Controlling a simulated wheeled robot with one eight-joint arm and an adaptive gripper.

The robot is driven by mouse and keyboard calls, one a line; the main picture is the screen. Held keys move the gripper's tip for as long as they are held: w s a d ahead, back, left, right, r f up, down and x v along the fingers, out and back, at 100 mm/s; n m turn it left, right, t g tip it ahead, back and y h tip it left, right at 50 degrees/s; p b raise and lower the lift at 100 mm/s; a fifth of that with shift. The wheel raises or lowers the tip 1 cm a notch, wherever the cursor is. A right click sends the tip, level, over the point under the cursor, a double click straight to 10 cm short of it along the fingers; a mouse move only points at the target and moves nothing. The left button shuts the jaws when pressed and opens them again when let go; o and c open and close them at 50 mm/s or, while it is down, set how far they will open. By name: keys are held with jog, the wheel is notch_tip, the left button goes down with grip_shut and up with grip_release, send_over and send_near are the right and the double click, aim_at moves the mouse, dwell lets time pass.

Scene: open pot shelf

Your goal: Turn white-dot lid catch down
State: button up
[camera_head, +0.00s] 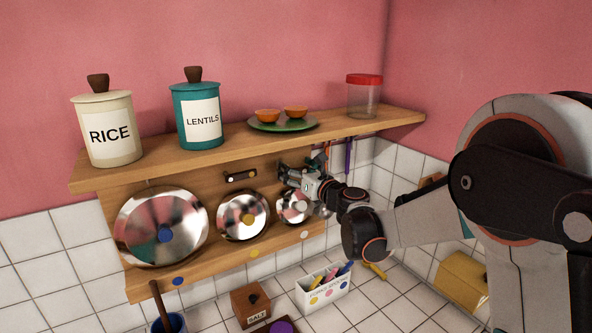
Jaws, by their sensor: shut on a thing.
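The white-dot lid (294,206) is the small shiny lid at the right of the lid row. It hangs upright against the wooden back panel, partly covered by my gripper. A white dot (304,234) marks the lower rail under it. My gripper (285,172) is at the top of this lid, under the shelf, and shut on its catch. The catch is mostly hidden by the fingers, so its angle cannot be told. A similar dark catch (240,177) sits nearly level above the yellow-knob lid (243,216).
A large blue-knob lid (160,228) hangs at the left. The shelf (230,140) above my gripper bears canisters, a green plate (283,124) with orange bowls, and a red-lidded jar (363,97). Utensils hang close to the right. A white box (323,292) and salt box (250,303) stand below.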

jog(key=m, duration=0.1)
jog(key=f+m+b, duration=0.1)
jog(key=m, duration=0.1)
jog(key=shift+f+m+b, duration=0.2)
jog(key=shift+m+b, duration=0.1)
jog(key=shift+m, duration=0.5)
jog(key=shift+f+m+b, duration=0.15)
jog(key=shift+m+b, duration=0.1)
jog(key=shift+m, duration=0.55)
jog(key=o, duration=1.5)
jog(key=v, duration=1.2)
jog(key=shift+f, duration=0.1)
